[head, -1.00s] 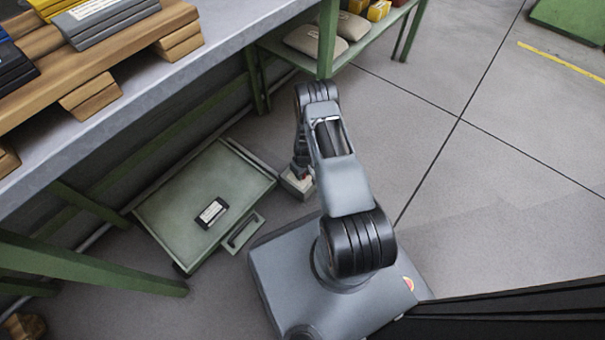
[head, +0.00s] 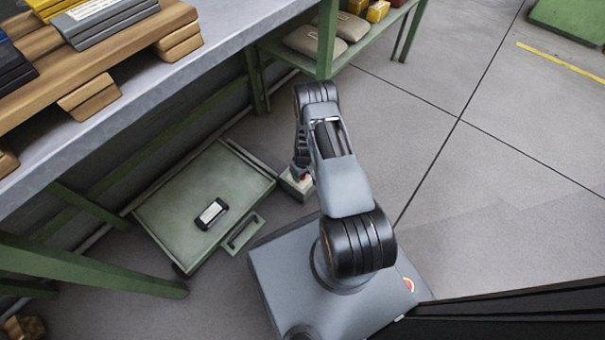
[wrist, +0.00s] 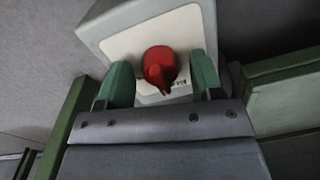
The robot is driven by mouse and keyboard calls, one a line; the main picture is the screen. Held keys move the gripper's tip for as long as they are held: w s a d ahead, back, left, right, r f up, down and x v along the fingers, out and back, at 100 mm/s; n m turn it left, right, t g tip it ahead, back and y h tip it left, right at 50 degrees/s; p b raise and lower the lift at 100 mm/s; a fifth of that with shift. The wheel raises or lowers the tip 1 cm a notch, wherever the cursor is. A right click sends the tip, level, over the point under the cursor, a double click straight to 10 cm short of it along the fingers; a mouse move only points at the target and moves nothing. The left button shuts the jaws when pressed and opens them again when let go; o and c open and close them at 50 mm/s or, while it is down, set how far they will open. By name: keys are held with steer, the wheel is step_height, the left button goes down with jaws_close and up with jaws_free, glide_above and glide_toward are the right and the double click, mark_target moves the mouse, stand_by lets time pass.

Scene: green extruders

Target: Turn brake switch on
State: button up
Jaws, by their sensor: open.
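The brake switch is a red knob (wrist: 160,68) on the pale face of a grey box (wrist: 108,27) in the wrist view. The knob's pointed end faces down in that view. My gripper (wrist: 162,82) is open, with one green finger on each side of the knob and a gap on both sides. In the head view the box (head: 296,186) stands on the floor beside the green case, and a bit of the red knob (head: 304,179) shows. My arm hides most of the gripper there.
A green case (head: 165,208) with a handle and a labelled black item (head: 211,213) lies left of the box. A workbench (head: 215,45) with green legs stands above it. Open floor (head: 480,190) lies to the right.

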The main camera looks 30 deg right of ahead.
step_height(320, 180, up, 14)
steer(key=p, duration=0.6)
steer(key=shift+d, duration=0.35)
steer(key=shift+f, duration=0.1)
